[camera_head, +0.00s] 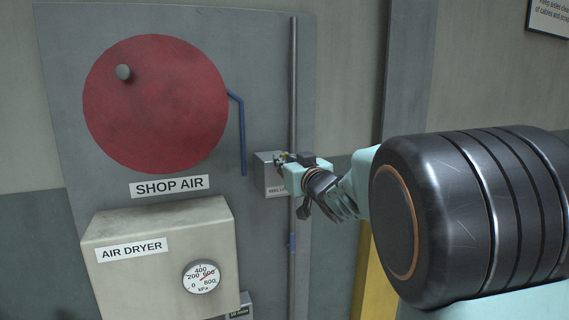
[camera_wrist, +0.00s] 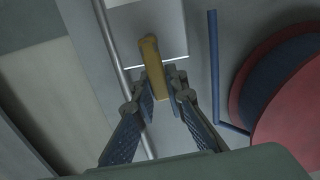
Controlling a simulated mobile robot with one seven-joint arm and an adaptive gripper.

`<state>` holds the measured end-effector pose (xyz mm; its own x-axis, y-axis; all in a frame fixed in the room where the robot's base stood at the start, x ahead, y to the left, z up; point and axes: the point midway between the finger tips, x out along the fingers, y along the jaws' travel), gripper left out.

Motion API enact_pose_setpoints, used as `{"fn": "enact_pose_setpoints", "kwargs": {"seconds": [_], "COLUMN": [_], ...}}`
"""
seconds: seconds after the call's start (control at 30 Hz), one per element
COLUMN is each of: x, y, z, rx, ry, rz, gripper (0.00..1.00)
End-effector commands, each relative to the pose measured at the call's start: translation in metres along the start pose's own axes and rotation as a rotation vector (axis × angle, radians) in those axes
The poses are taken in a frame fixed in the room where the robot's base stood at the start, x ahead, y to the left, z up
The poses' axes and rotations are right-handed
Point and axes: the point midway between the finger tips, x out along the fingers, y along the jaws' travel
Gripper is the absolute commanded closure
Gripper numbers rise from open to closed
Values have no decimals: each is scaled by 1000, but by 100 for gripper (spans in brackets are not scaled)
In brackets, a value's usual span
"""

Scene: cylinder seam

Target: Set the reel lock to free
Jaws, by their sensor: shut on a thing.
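The reel lock is a small grey box (camera_head: 270,180) with a partly hidden label, on the wall panel just right of the blue hose end. A yellow lever (camera_wrist: 151,60) stands out from it in the wrist view. My gripper (camera_wrist: 160,82) is shut on this lever, one finger on each side near its lower end. In the head view my gripper (camera_head: 283,160) reaches the box from the right and hides most of its front. I cannot read the lever's setting.
A red hose reel (camera_head: 155,105) with a blue hose (camera_head: 241,130) is at upper left. A vertical pipe (camera_head: 293,80) runs close beside the box. The air dryer (camera_head: 160,240) with a gauge (camera_head: 201,277) juts out at lower left.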

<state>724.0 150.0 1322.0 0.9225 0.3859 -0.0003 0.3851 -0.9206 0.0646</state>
Motion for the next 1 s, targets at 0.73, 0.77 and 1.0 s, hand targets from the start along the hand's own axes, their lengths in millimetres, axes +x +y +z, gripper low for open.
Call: {"fn": "enact_pose_setpoints", "kwargs": {"seconds": [0.73, 0.77, 1.0], "x": [0, 0, 0], "y": [-26, -27, -33], "z": [14, 14, 20], "rx": [-644, -674, -885], "ry": [3, 3, 2], "rz": [2, 1, 1], "gripper": [100, 100, 100]}}
